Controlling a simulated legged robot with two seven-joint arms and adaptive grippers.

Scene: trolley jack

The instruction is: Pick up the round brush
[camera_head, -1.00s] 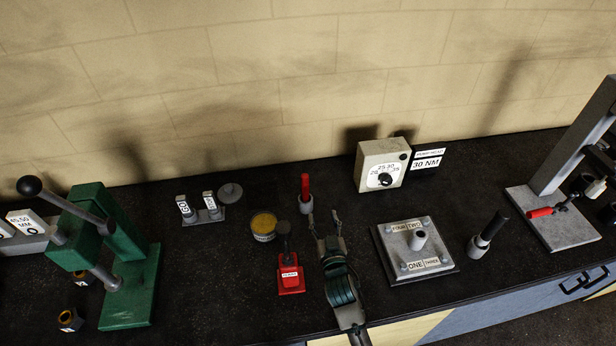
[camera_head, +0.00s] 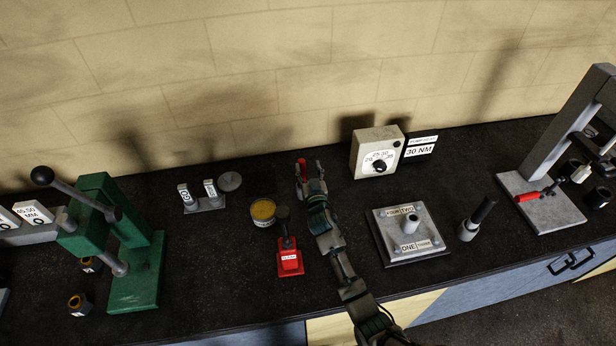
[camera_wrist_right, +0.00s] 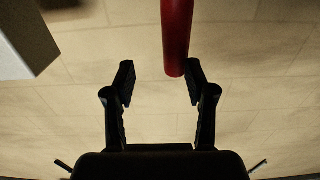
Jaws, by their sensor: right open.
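A red handle (camera_head: 302,164), which looks like the round brush's handle, stands upright at the back of the bench. The arm hides its lower part and the grey holder. My right gripper (camera_head: 311,177) is open beside the handle. In the right wrist view, the red handle (camera_wrist_right: 176,38) comes in from the top. Its rounded end shows near the gap between the open fingers (camera_wrist_right: 159,80), closer to the right-hand finger. I see no grip on it. My left gripper is not in view.
A yellow-topped tin (camera_head: 262,213) and red block (camera_head: 289,262) stand left of my arm. A dial box (camera_head: 378,152) is to the right, with a square plate (camera_head: 409,250) and a black-handled tool (camera_head: 484,211) beyond. A green press (camera_head: 135,270) stands far left.

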